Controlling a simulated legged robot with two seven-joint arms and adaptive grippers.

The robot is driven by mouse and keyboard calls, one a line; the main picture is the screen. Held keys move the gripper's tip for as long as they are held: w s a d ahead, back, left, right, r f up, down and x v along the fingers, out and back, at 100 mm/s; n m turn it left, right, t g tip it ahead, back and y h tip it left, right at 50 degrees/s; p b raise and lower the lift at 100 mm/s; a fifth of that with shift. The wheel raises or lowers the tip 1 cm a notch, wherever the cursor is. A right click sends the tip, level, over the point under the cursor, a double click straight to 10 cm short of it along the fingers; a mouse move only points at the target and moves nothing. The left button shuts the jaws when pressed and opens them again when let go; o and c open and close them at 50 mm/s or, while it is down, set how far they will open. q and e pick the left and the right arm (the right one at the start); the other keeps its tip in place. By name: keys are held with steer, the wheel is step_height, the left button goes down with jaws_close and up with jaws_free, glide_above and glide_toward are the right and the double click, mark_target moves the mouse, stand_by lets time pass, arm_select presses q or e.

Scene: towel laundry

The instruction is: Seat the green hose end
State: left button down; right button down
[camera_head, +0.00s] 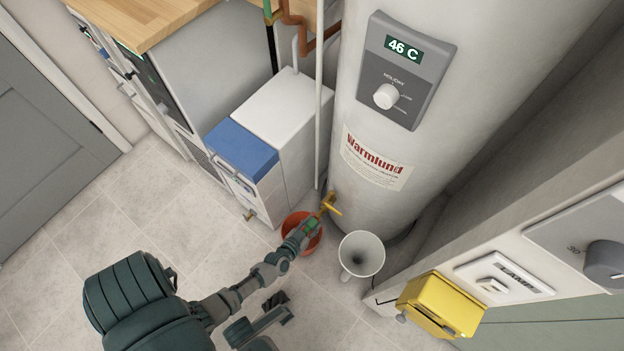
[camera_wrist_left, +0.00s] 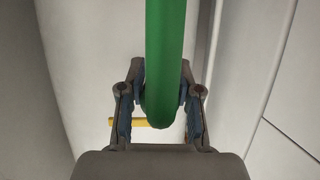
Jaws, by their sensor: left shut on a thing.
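My left gripper (camera_head: 309,228) is shut on the green hose end (camera_head: 313,224), low in front of the white tank. In the left wrist view the green hose (camera_wrist_left: 165,50) runs down from the top between the two fingers (camera_wrist_left: 160,102). A brass-yellow tap (camera_head: 330,203) at the tank's foot is close to the held end in the head view. A yellow bar (camera_wrist_left: 122,123) shows behind the fingers. I cannot tell whether hose and tap touch. Dark parts, likely my right gripper (camera_head: 277,305), show low in the head view; their opening is unclear.
An orange-red bucket (camera_head: 303,246) stands under the tap area. Tiled floor is free at left.

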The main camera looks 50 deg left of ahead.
mark_target(318, 218)
arm_select(q)
steer(key=shift+w+a, duration=0.2)
steer(key=shift+w, duration=0.75)
steer(key=shift+w+a, duration=0.15)
steer(key=shift+w, duration=0.8)
steer(key=c, duration=0.7)
jaws_free()
steer(key=shift+s+d+r, duration=0.1)
steer(key=shift+s, duration=0.25)
steer(key=v, duration=1.1)
steer(key=shift+s, duration=0.15)
steer(key=shift+s, duration=0.1)
